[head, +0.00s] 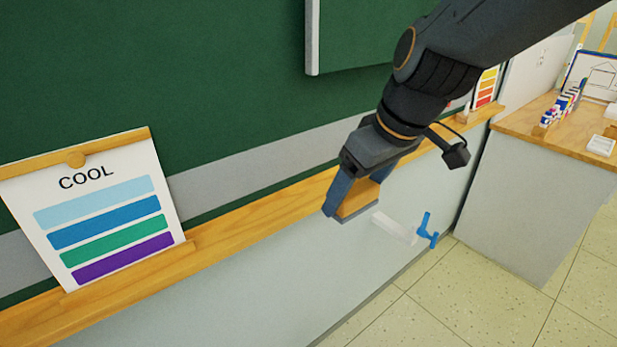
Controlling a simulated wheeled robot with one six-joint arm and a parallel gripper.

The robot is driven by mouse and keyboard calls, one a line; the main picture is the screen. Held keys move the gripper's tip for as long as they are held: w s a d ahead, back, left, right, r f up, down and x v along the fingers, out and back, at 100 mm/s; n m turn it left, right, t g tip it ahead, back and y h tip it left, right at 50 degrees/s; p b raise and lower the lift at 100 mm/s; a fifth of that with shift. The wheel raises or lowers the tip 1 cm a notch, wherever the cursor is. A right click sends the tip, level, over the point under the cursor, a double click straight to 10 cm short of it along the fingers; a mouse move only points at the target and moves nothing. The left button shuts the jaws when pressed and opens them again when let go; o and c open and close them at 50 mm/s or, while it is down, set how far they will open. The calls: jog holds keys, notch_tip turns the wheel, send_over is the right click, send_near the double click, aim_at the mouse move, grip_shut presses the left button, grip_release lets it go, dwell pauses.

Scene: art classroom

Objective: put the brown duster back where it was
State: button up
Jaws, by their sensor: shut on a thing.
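The brown duster (358,200) has a tan-brown body and a grey underside. My gripper (360,190) points down and is shut on it, with one blue-grey finger on its left side and the other partly hidden at its right. The duster appears at the front edge of the wooden ledge (235,238) under the green board. I cannot tell from this view whether it touches the ledge or hangs in front of it. My arm hides part of the ledge behind.
A "COOL" colour chart (105,205) leans on the ledge at the left. A warm-coloured chart (486,88) stands at its far right end. A white bar (394,228) and a blue fitting (428,232) are below. A wooden-topped counter (520,120) stands at the right. The ledge between chart and gripper is clear.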

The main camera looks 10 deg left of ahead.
jog(key=w+a+p, duration=0.1)
jog(key=w+a, duration=0.2)
jog(key=w+a+f+p, duration=0.1)
jog(key=w+a, duration=0.2)
jog(key=a, duration=0.1)
jog(key=w+a+f+p, duration=0.1)
jog(key=w+a+p, duration=0.1)
jog(key=w+a, duration=0.1)
jog(key=shift+w+a+f, duration=0.1)
jog(key=shift+w+a, duration=0.2)
jog(key=shift+a, duration=0.25)
notch_tip(320, 180, down, 4)
jog(key=shift+f+p, duration=0.2)
jog(key=shift+p, duration=0.3)
jog(key=shift+w+a+f, duration=0.1)
jog(key=shift+a+f, duration=0.05)
jog(key=shift+f, duration=0.1)
jog(key=o, duration=1)
